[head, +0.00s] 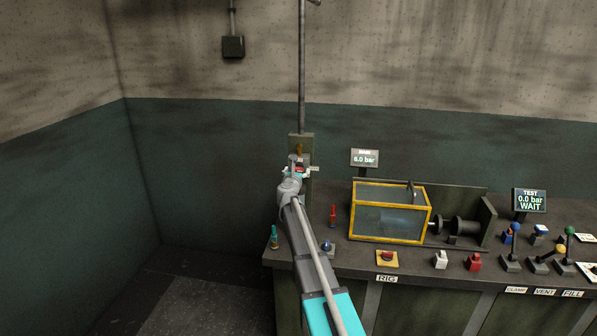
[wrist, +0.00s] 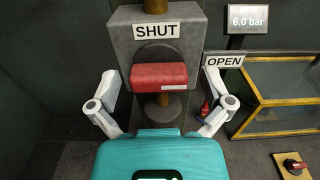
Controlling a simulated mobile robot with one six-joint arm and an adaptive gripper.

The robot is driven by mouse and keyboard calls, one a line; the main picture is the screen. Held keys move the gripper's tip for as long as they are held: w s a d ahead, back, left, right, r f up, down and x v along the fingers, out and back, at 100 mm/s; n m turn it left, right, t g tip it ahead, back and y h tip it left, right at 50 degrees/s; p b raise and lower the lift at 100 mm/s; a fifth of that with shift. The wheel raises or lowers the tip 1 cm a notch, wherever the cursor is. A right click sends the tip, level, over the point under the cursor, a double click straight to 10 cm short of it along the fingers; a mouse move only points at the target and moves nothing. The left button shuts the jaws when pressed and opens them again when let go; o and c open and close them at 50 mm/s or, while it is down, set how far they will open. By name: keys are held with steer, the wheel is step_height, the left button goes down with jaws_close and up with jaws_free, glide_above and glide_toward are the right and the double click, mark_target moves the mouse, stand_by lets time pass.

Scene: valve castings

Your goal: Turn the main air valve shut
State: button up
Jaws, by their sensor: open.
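The main air valve's red handle (wrist: 159,77) lies level across a round dark hub on a grey block (wrist: 120,45) in the wrist view. A SHUT label (wrist: 156,31) is above it and an OPEN label (wrist: 225,61) is to its right. My gripper (wrist: 160,84) is open, with one pale finger on each side of the handle and visible gaps to both ends. The handle's depth between the fingers is unclear. In the head view my gripper (head: 303,168) is at the valve and covers most of it.
The main display (head: 364,158) reads 6.0 bar; the test display (head: 530,200) reads 0.0 bar, WAIT. A yellow-framed clear box (head: 390,211) stands on the bench right of my arm. Red (head: 332,216) and teal (head: 274,237) bottle-like items stand near the arm. The left floor is clear.

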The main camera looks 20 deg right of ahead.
steer(key=c, duration=1.1)
steer(key=shift+d, duration=0.2)
steer(key=shift+a, duration=0.1)
